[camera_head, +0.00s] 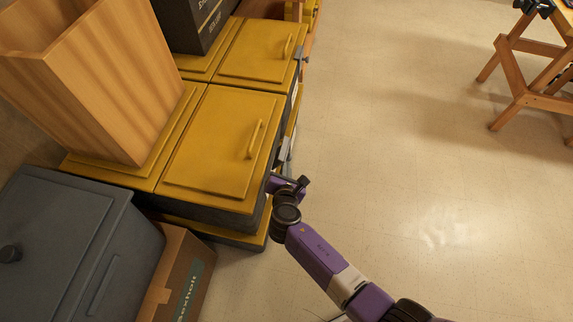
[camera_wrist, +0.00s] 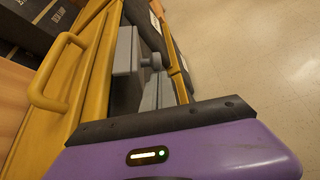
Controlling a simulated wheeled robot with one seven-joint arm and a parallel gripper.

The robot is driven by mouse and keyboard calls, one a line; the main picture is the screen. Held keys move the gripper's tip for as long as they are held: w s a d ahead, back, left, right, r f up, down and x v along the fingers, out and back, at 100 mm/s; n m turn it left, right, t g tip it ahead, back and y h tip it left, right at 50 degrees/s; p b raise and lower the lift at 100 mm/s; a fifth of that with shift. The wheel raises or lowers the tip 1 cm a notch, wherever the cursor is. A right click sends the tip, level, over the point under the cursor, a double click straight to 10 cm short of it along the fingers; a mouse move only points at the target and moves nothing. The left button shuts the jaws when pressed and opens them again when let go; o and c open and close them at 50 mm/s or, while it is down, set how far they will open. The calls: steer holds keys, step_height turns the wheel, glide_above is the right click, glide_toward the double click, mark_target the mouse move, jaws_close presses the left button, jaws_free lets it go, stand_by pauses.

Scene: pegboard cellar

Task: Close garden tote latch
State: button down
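A tote with a yellow lid (camera_head: 222,140) and dark body stands on the left in the head view, stacked on another yellow-lidded tote. The lid and its raised handle also show in the wrist view (camera_wrist: 52,88). A grey latch (camera_head: 284,149) sits on the tote's right-hand side. In the wrist view the latch (camera_wrist: 127,50) shows as a grey plate with a round knob, just beyond my gripper's dark edge. My gripper (camera_head: 279,182) is beside that side, close below the latch.
A wooden bin (camera_head: 105,90) stands on the neighbouring yellow lid. Another yellow-lidded tote (camera_head: 258,48) is behind. A grey lidded bin (camera_head: 60,245) and a cardboard box (camera_head: 185,270) are at lower left. Open floor (camera_head: 430,190) lies right, with a wooden trestle (camera_head: 515,75) at upper right.

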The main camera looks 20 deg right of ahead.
steer(key=shift+w+a+r+p, duration=0.15)
steer(key=shift+a+r+p, duration=0.05)
steer(key=shift+r+p, duration=0.15)
stand_by(0.5)
